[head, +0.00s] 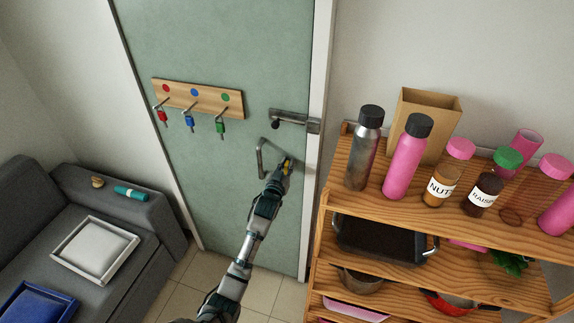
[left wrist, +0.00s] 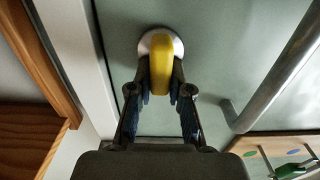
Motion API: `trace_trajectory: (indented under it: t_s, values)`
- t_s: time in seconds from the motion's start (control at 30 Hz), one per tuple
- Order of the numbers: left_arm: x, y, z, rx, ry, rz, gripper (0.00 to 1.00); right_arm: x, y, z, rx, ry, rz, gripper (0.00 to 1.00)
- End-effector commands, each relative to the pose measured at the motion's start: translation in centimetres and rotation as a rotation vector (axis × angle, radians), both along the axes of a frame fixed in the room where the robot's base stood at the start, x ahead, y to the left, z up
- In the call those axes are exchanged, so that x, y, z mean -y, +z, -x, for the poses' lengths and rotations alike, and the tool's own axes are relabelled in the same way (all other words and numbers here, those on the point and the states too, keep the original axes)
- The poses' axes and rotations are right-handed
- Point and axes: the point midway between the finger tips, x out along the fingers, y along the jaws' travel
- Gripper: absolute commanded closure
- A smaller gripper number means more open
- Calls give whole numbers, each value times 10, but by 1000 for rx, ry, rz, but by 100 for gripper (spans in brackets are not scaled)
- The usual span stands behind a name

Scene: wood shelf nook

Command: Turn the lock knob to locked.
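The lock knob (left wrist: 161,66) is a yellow thumb-turn on a round white plate on the green door (head: 215,60). In the left wrist view its long side runs up and down the picture. In the head view only a little yellow of the knob (head: 287,165) shows at the end of my left arm. My left gripper (left wrist: 161,92) has one finger on each side of the knob, close against it, and appears shut on it. The fingers hide the knob's lower part. My right gripper is in neither view.
A metal pull handle (head: 261,158) is just left of the knob, with a slide bolt (head: 290,121) above. A key rack (head: 197,97) hangs further left. A wooden shelf (head: 440,215) with bottles stands close on the right. A grey sofa (head: 150,215) is at left.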

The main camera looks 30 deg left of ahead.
Motion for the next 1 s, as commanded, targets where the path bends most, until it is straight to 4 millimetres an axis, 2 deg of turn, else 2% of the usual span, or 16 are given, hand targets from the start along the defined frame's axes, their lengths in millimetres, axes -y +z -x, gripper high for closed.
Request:
trace_trajectory:
  t_s: [0.3,0.57,0.93,1.0]
  values:
    - [0,1,0,-8,1,-35,100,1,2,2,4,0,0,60]
    - [3,3,-1,-43,1,-180,100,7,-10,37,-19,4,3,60]
    - [9,0,-2,-123,-2,-513,100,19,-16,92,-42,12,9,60]
    - [10,-1,-3,-139,-1,-577,100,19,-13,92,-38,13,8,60]
